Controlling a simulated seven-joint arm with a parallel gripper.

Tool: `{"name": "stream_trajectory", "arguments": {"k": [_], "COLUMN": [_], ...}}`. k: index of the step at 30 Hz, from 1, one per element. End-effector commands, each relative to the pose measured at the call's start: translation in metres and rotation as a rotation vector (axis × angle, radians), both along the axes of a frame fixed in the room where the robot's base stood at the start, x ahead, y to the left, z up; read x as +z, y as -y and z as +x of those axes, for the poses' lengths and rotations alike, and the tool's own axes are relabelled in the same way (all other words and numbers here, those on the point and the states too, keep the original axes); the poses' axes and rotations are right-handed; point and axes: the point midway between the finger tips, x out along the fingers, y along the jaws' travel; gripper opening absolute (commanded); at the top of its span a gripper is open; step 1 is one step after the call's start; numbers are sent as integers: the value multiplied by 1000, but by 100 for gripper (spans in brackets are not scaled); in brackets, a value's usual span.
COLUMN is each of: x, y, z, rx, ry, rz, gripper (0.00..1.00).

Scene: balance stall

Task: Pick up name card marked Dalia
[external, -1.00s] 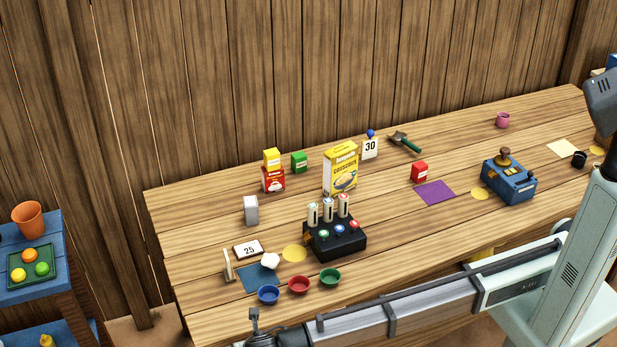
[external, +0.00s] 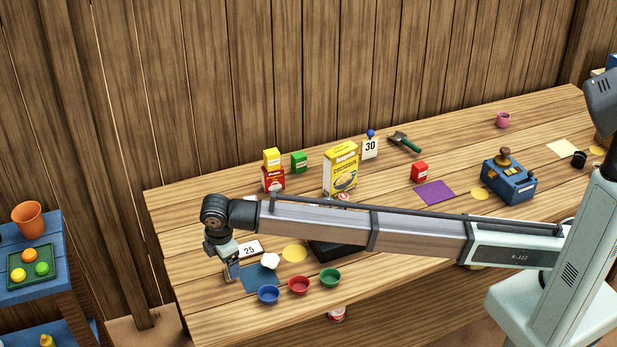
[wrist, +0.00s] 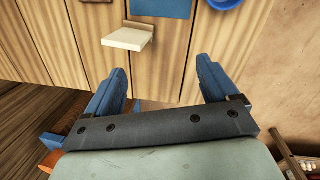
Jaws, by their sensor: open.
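No name reads as Dalia in these views. A small cream card-like piece (wrist: 128,37) stands at the table's left end in the wrist view, a little beyond my fingertips and left of the middle of their gap. Its face is too angled to read. In the external view my gripper (external: 232,270) hangs over that spot and largely hides the piece. In the wrist view my gripper (wrist: 161,66) is open, with nothing between its two blue fingers.
A blue mat (external: 262,281) with a white lump (external: 270,260) lies beside my gripper. A card marked 25 (external: 250,249) is behind it. Blue (external: 268,294), red (external: 299,285) and green (external: 330,277) bowls line the front. My arm partly hides the black box (external: 335,252).

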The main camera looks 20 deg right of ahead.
Motion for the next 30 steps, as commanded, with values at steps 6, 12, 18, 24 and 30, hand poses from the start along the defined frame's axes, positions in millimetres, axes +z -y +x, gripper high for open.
{"name": "stream_trajectory", "arguments": {"k": [6, 12, 18, 24, 30], "x": [31, 34, 13, -21, -45], "y": [15, 20, 20, 20, 19], "z": [46, 55, 54, 54, 54], "rx": [-271, -338, -337, -335, -335], "ry": [-108, -136, -136, -135, -134], "rz": [62, 74, 73, 72, 73], "gripper": [87, 87, 87, 87, 87]}}
